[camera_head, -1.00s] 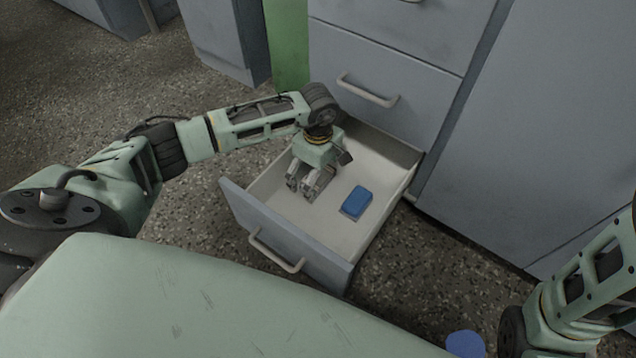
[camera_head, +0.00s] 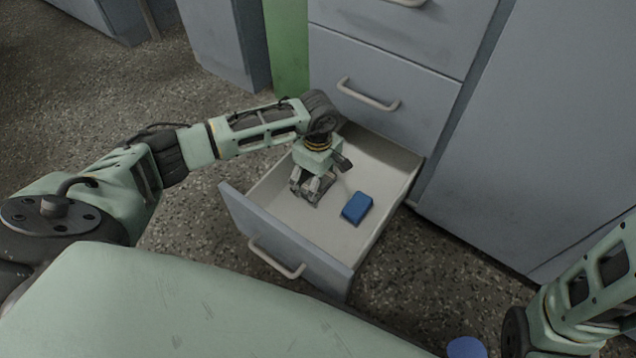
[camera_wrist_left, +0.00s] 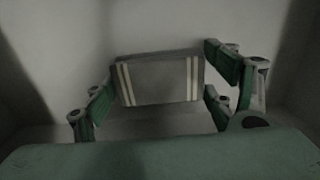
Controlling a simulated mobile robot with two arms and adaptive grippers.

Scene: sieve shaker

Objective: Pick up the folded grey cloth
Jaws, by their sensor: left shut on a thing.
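The folded grey cloth (camera_wrist_left: 158,80) shows in the left wrist view as a flat grey rectangle with pale stripes near both ends. My left gripper (camera_head: 306,194) reaches down into the open drawer. In the left wrist view its fingers (camera_wrist_left: 160,85) are at the left and right ends of the cloth, shut on it. In the head view the cloth is mostly hidden by the gripper, and I cannot tell whether it is clear of the drawer floor. My right gripper is out of view; only part of my right arm shows at the lower right.
The open drawer (camera_head: 340,238) has a pale floor and raised walls close around my left gripper. A blue block (camera_head: 357,207) lies in it, right of the gripper. Closed drawers (camera_head: 385,50) with handles rise behind. A blue round thing (camera_head: 466,347) is at the bottom edge.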

